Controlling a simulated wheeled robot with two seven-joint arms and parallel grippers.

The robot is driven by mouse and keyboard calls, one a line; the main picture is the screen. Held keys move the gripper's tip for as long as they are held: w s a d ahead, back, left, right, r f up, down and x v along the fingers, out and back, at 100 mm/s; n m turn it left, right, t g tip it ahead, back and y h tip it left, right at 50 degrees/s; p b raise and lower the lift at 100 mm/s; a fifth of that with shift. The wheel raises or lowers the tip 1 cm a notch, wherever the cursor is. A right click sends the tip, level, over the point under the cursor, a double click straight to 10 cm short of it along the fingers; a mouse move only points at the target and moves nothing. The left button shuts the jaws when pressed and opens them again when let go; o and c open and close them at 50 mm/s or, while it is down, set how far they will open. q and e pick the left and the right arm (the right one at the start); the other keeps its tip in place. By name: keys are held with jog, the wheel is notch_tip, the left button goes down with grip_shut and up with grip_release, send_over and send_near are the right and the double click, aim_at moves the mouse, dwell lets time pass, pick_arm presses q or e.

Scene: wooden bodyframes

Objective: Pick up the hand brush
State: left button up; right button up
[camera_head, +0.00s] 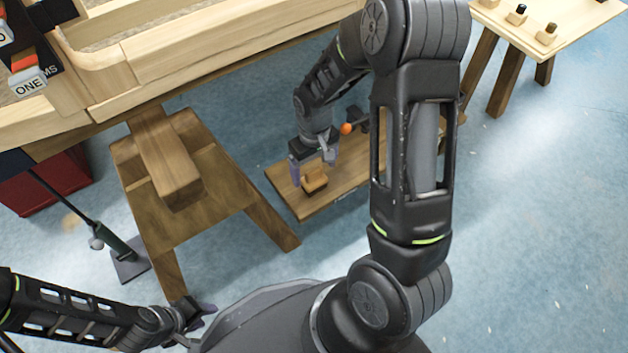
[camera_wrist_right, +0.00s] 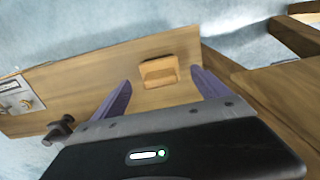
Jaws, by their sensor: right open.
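The hand brush (camera_head: 314,181) is a small wooden block-like piece lying on a low wooden board near the floor. It also shows in the right wrist view (camera_wrist_right: 159,71), where its bristles cannot be made out. My right gripper (camera_head: 314,168) reaches down over the board, with its purple-grey fingers close around the brush's place. In the right wrist view its fingers (camera_wrist_right: 161,80) are spread wide, and the brush lies just beyond the gap between the tips, not held. My left gripper (camera_head: 203,322) is low at the left, away from the brush and partly hidden by my base.
The low board (camera_head: 288,197) also carries an orange ball-shaped piece (camera_head: 346,128). A wooden trestle (camera_head: 222,215) stands left of it, under a large wooden workpiece (camera_head: 200,52). A red box (camera_head: 50,185) is at far left. A small table (camera_head: 560,20) stands back right.

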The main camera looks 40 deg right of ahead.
notch_tip(320, 180, down, 3)
jog(key=shift+f+b, duration=0.1)
jog(key=shift+b, duration=0.35)
pick_arm(q)
jog(key=shift+w+f, duration=0.15)
jog(key=shift+f, duration=0.65)
pick_arm(e)
jog(key=c, duration=1.5)
jog(key=shift+r, duration=0.25)
